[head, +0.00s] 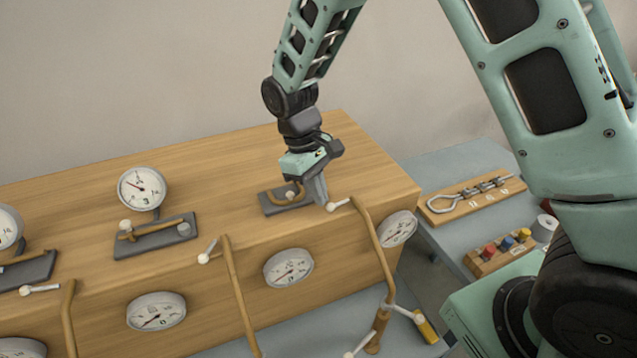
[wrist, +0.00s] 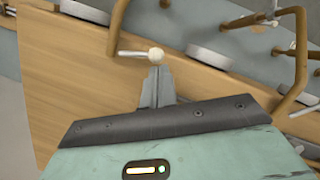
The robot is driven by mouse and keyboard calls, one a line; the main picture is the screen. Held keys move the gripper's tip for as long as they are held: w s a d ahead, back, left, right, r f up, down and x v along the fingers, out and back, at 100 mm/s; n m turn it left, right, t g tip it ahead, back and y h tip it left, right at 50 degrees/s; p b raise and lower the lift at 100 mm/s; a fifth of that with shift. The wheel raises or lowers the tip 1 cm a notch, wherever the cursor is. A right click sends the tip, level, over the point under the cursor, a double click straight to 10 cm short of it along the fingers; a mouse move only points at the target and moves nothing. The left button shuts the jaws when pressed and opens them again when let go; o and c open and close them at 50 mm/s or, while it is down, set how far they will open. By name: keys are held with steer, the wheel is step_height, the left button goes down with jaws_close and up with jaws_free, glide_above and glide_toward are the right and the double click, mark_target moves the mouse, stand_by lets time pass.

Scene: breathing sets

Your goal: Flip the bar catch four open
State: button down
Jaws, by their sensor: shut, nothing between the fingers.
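My gripper (head: 323,204) is shut and empty, pointing down at the front top edge of the wooden box. Its fingertips also show in the wrist view (wrist: 157,72), just short of a white ball knob (wrist: 156,54). That knob ends a short pale lever (wrist: 131,54) fixed to a brass pipe; the lever shows in the head view too (head: 341,203). I cannot tell whether fingers and knob touch. Behind the gripper, a brass bar on a dark plate (head: 270,203) is partly hidden. A similar bar and plate (head: 155,236) lies further left. No number is readable, so I cannot tell which is four.
The wooden box (head: 80,205) carries several white dial gauges (head: 142,188) and brass pipes (head: 236,290) with white-knobbed levers (head: 207,251). At right, a grey table (head: 440,165) holds a board of metal links (head: 470,196) and a block with coloured knobs (head: 505,250).

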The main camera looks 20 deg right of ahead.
steer(key=s+n, duration=0.1)
steer(key=n, duration=0.1)
steer(key=s+n, duration=0.1)
steer(key=shift+s+n+t+h, duration=0.1)
steer(key=shift+n+t+h, duration=0.2)
steer(key=shift+n+h, duration=0.1)
steer(key=n, duration=0.1)
steer(key=s+n, duration=0.1)
steer(key=shift+s+d+n+t, duration=0.1)
steer(key=shift+d+n+t, duration=0.2)
steer(key=shift+t, duration=0.1)
steer(key=shift+w+d, duration=0.35)
steer(key=shift+w, duration=0.35)
steer(key=shift+p, duration=0.3)
steer(key=shift+w+a+r, duration=0.1)
steer(key=shift+a, duration=0.1)
steer(key=w+a, duration=0.1)
steer(key=w+a+r, duration=0.1)
steer(key=a, duration=0.1)
steer(key=shift+a+r+p, duration=0.15)
steer(key=shift+a+p, duration=0.15)
steer(key=shift+p, duration=0.1)
steer(key=b+v, duration=0.2)
steer(key=v, duration=0.7)
